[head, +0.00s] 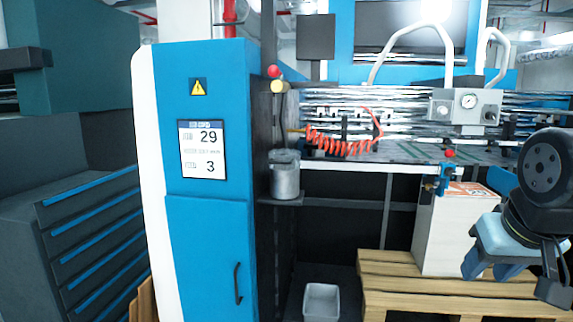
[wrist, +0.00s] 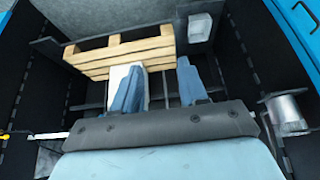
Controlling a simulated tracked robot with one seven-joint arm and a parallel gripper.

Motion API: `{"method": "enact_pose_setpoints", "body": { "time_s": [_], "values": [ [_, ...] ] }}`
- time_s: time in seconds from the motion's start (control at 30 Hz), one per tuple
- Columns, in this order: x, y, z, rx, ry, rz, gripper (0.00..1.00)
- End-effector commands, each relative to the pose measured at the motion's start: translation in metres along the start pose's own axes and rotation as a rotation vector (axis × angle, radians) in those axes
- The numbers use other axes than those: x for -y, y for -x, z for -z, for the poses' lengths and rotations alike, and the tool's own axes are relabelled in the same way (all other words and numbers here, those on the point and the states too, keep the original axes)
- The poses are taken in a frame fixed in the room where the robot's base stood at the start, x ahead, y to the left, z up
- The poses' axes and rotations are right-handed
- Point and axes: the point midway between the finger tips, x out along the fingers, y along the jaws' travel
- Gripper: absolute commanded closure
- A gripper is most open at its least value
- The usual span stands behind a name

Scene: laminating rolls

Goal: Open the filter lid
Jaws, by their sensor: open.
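A grey metal canister (head: 285,178), which looks like the filter, stands on a small shelf at the right side of the blue cabinet in the head view. Its top (head: 284,156) looks covered by a darker grey lid. The canister also shows at the right edge of the wrist view (wrist: 288,113), where I cannot make out the lid clearly. My gripper (head: 490,270) is at the right of the head view, well apart from the canister. Its two blue fingers are spread and nothing is between them in the wrist view (wrist: 160,82).
The blue cabinet (head: 205,120) has a door with a black handle. A coiled red hose (head: 342,145) hangs right of the canister. A wooden pallet (head: 430,290) carries a white box (head: 440,235). A white bin (head: 321,301) stands on the floor below.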

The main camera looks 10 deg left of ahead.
Motion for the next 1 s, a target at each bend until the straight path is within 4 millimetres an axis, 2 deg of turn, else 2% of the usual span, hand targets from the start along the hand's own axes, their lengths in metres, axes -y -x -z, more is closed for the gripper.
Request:
{"method": "enact_pose_setpoints", "body": {
  "time_s": [0.03, 0.1, 0.17, 0.27, 0.57, 0.77, 1.0],
  "values": [
    [0.0, 0.0, 0.0, 0.0, 0.0, 0.001, 0.61],
    [0.002, -0.001, 0.001, 0.006, 0.0, 0.011, 0.67],
    [0.007, -0.003, 0.001, 0.019, -0.001, 0.035, 0.67],
    [0.025, -0.009, 0.004, 0.063, -0.008, 0.117, 0.67],
    [0.11, -0.025, 0.027, 0.212, -0.054, 0.523, 0.67],
    [0.164, -0.024, 0.056, 0.253, -0.113, 0.797, 0.67],
    [0.213, -0.025, 0.109, 0.226, -0.228, 1.097, 0.67]
  ]
}}
